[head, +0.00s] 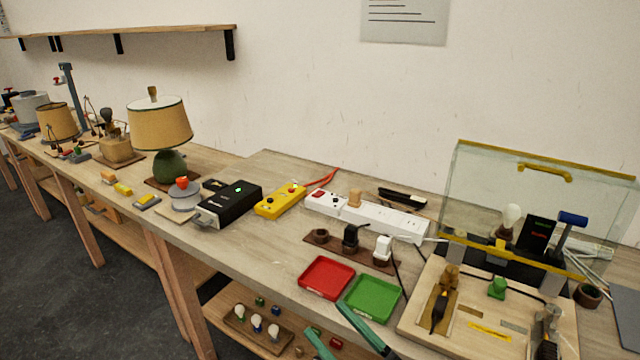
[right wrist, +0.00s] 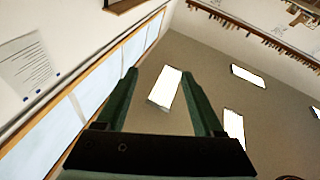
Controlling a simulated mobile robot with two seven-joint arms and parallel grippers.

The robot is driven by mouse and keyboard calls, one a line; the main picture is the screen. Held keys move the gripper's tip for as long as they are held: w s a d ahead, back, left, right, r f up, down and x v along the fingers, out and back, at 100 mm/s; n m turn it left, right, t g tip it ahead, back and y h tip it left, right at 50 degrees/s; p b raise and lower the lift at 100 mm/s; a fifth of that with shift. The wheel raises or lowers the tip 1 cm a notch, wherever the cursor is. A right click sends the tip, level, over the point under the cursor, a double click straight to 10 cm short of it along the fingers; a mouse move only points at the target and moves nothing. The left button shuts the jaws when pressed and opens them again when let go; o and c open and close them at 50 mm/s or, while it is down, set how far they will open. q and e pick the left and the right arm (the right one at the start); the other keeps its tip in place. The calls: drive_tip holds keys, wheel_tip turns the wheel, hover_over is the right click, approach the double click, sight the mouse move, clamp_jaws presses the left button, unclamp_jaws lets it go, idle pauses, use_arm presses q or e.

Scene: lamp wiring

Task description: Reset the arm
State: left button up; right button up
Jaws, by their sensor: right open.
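My right gripper (head: 328,321) shows at the bottom of the head view, its two green fingers spread apart with nothing between them. It is in front of the bench edge, close to the red tray (head: 326,278) and the green tray (head: 372,299). In the right wrist view the same gripper (right wrist: 161,74) is open and empty, its fingers pointing toward a grey surface with bright white panels. No bench object shows in that view. My left gripper is not in view.
The bench holds a black box (head: 229,204), a yellow strip (head: 280,199), a white power strip (head: 384,219) and a lamp (head: 160,125). A wooden board (head: 419,312) and a clear yellow-edged screen (head: 480,180) stand at right. Both trays are empty. A lower shelf holds small bulbs.

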drive_tip(key=s+d+f+m+g+h, duration=0.15)
drive_tip(key=d+f+m+h, duration=0.3)
drive_tip(key=f, duration=0.45)
drive_tip(key=s+d+f+m+h, duration=0.2)
drive_tip(key=d+f+m+h, duration=0.1)
drive_tip(key=d+f+h, duration=0.4)
drive_tip(key=s+d+f+g, duration=0.1)
drive_tip(key=s+f+g, duration=0.1)
drive_tip(key=s+f, duration=0.4)
drive_tip(key=s+d+f+m+g+h, duration=0.1)
drive_tip(key=s+d+f+g, duration=0.1)
drive_tip(key=s+f, duration=0.3)
drive_tip(key=shift+s+f+g, duration=0.35)
drive_tip(key=shift+f+g, duration=0.1)
drive_tip(key=shift+f, duration=0.45)
